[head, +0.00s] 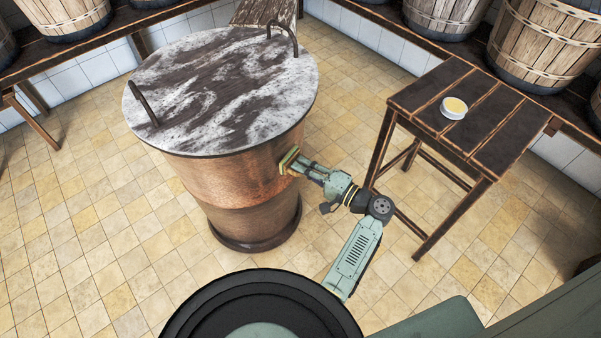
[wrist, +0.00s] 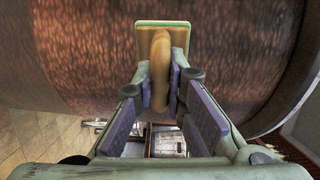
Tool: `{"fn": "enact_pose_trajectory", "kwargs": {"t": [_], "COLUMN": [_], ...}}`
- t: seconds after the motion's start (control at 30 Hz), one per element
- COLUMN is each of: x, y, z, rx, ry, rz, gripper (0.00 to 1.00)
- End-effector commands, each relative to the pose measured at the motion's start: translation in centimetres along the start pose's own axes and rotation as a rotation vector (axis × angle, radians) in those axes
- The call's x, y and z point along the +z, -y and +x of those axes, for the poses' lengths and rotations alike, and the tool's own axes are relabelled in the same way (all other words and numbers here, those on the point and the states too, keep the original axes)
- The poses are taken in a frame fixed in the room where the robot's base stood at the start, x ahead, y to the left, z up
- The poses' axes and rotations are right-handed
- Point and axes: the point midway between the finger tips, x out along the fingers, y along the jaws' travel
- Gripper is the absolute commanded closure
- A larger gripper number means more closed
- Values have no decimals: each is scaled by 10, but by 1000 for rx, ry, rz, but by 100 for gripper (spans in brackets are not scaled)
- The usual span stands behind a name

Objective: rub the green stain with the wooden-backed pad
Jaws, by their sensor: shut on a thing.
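My gripper (head: 305,168) is shut on the wooden-backed pad (head: 289,159) at the right side of a copper vat (head: 215,180). In the wrist view the gripper's fingers (wrist: 160,88) close on the pad's tan handle (wrist: 159,62). The pad (wrist: 181,33) has a wooden back with a green edge. Its face is turned toward the copper wall (wrist: 80,55) and appears to be at or very near it. I cannot tell whether it touches. No green stain can be made out in either view; the pad may cover it.
A grey and brown streaked lid (head: 225,85) with two handles covers the vat. A slatted wooden table (head: 470,110) at the right holds a small round tin (head: 453,108) with yellow contents. Tiled floor (head: 100,240) is clear at the left.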

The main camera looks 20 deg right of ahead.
Motion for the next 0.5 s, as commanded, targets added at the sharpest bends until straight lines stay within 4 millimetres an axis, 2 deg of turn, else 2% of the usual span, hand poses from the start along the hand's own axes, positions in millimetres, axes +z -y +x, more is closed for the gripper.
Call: {"fn": "enact_pose_trajectory", "kwargs": {"t": [0.03, 0.5], "x": [-2, -33], "y": [2, 2], "z": [4, 4], "rx": [-1, 0], "ry": [5, 3], "rz": [-4, -7], "gripper": [100, 100]}}
